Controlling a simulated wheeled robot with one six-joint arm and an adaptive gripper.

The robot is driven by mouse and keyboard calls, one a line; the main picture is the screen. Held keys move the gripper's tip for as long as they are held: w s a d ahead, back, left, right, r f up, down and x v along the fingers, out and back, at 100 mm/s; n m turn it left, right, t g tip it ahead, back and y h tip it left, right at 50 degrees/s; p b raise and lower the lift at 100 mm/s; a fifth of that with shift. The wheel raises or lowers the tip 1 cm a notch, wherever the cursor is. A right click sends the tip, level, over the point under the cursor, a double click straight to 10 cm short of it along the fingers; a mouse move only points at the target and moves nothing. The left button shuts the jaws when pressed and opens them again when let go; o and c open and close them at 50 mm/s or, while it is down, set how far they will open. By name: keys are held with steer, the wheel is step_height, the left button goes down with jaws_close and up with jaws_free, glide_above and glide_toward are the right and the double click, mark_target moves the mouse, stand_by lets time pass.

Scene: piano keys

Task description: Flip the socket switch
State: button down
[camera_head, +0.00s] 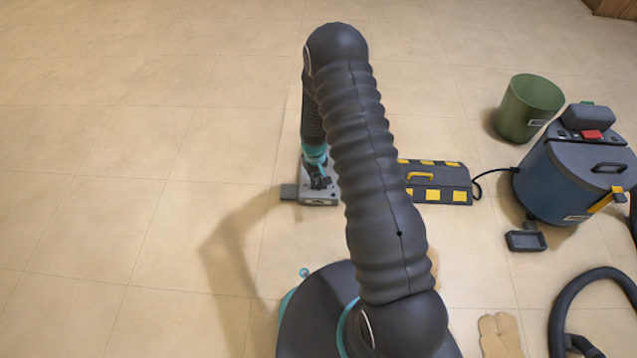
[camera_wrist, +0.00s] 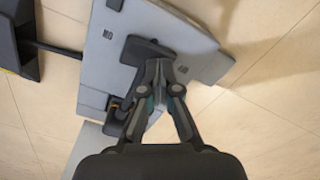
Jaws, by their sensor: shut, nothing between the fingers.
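The socket unit is a grey box on the floor. In the head view its front edge (camera_head: 319,201) shows under my gripper, and in the wrist view its grey face (camera_wrist: 103,52) fills the upper middle. A dark raised part on that face, which looks like the switch (camera_wrist: 145,48), lies right at my fingertips. My gripper (camera_wrist: 158,66) is shut and empty, with its tips over the lower edge of that part. I cannot tell whether they touch it. In the head view my gripper (camera_head: 320,180) points down at the box, and the switch is hidden there.
A black and yellow case (camera_head: 435,183) lies right of the box, partly behind my arm. A cable (camera_head: 490,172) runs from it to a blue machine (camera_head: 570,175). A green bin (camera_head: 528,107) and black hose (camera_head: 560,305) are at the right. The floor at left is clear.

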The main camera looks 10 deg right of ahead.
steer(key=shift+r+p, duration=1.45)
steer(key=shift+r, duration=1.8)
steer(key=s+g, duration=0.2)
steer(key=s, duration=0.4)
steer(key=s+r+t+p, duration=0.1)
steer(key=s+r, duration=0.7)
steer(key=r, duration=0.9)
steer(key=s+r+m+t+p, duration=0.1)
steer(key=s+r+t, duration=0.3)
steer(key=r, duration=1.3)
steer(key=s+r+m+t+p, duration=0.1)
steer(key=s+r+t+p, duration=0.1)
steer(key=s+r, duration=1)
step_height(320, 180, up, 5)
steer(key=shift+s+r+t, duration=0.2)
steer(key=shift+s+t, duration=0.05)
steer(key=shift+t, duration=0.05)
